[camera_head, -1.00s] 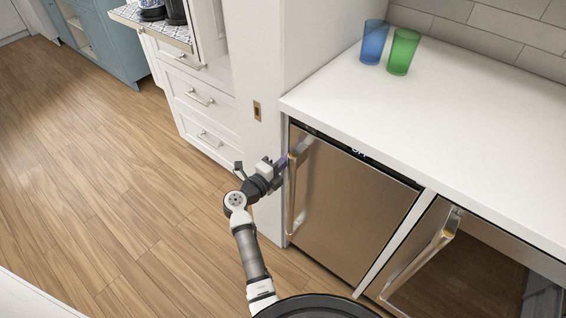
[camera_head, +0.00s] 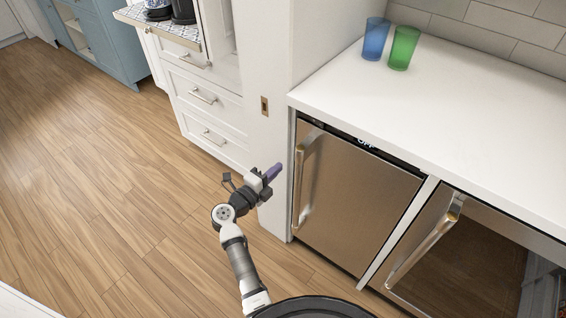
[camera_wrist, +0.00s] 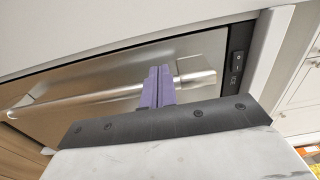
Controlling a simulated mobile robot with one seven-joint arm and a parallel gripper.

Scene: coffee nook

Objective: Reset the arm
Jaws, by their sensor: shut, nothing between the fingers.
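My gripper (camera_head: 274,171) is out in front of the left edge of a steel-fronted appliance (camera_head: 350,210), over the wood floor. Its purple fingers are together with nothing between them. In the wrist view the gripper's fingers (camera_wrist: 158,86) also show closed, in front of the appliance's bar handle (camera_wrist: 70,108). In the head view a gap shows between the fingertips and the vertical handle (camera_head: 299,190). The appliance door is shut.
A second appliance with a dark glass door (camera_head: 465,262) stands to the right. A blue cup (camera_head: 375,40) and a green cup (camera_head: 403,48) stand on the white counter (camera_head: 450,120). White drawers (camera_head: 205,97) are behind the arm. The floor (camera_head: 110,190) on the left is clear.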

